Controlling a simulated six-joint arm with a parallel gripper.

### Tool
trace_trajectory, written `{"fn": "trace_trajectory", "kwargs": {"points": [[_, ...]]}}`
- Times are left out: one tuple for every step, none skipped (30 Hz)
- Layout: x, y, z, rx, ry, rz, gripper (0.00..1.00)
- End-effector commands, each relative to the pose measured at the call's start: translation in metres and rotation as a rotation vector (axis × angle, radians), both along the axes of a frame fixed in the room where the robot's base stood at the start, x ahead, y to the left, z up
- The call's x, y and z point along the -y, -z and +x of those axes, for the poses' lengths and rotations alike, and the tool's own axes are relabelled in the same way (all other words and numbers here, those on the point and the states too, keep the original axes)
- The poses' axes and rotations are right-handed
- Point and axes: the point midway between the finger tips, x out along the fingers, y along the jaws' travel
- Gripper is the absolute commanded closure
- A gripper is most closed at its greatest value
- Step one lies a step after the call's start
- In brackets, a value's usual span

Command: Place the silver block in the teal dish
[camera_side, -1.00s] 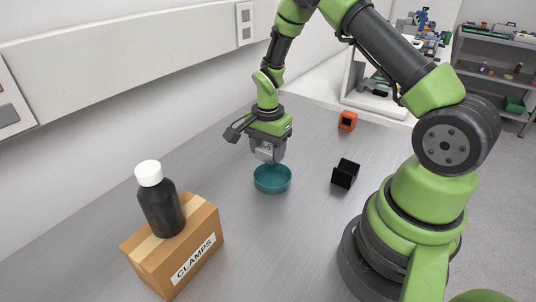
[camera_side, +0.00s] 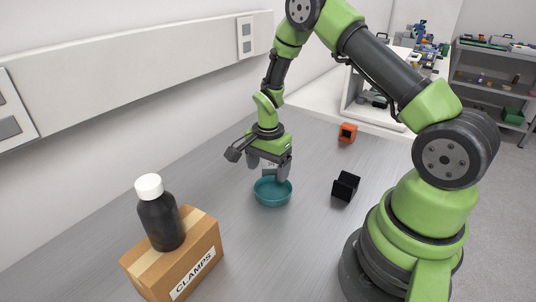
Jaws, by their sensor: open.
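The teal dish (camera_side: 272,197) stands on the grey bench near the middle of the side view. My gripper (camera_side: 269,173) points down just over it, fingers spread apart, with the right fingertip at the dish's rim in the picture. The silver block (camera_side: 270,169) shows as a small pale patch between the open fingers, at the dish's back rim in the picture. Its lower part is hidden, and I cannot tell whether it rests on the dish floor.
At front left a cardboard box (camera_side: 178,255) marked CLAMPS carries a dark bottle (camera_side: 161,220) with a white cap. The bench between box and dish is clear.

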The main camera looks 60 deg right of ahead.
Motion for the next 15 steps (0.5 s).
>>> {"fn": "trace_trajectory", "kwargs": {"points": [[0.000,-0.006,0.001,0.002,0.000,-0.001,0.22],[0.000,-0.010,0.001,0.004,0.000,-0.001,0.22],[0.000,-0.017,0.001,0.005,0.000,-0.001,0.22],[0.000,-0.023,0.001,0.007,-0.001,-0.002,0.22],[0.000,-0.030,0.001,0.006,0.000,-0.001,0.22],[0.000,-0.039,0.001,0.007,0.000,-0.002,0.22],[0.000,-0.046,0.001,0.008,0.000,-0.002,0.22],[0.000,-0.053,0.001,0.008,0.000,-0.003,0.22],[0.000,-0.062,0.001,0.008,0.000,-0.002,0.22],[0.000,-0.069,0.001,0.007,0.000,-0.002,0.22],[0.000,-0.075,0.001,0.007,0.000,-0.002,0.22],[0.000,-0.083,0.001,0.007,0.000,-0.002,0.22],[0.000,-0.089,0.001,0.007,-0.001,-0.002,0.22],[0.000,-0.094,0.001,0.007,0.000,-0.002,0.22],[0.000,-0.100,0.001,0.005,0.000,-0.001,0.22]]}}
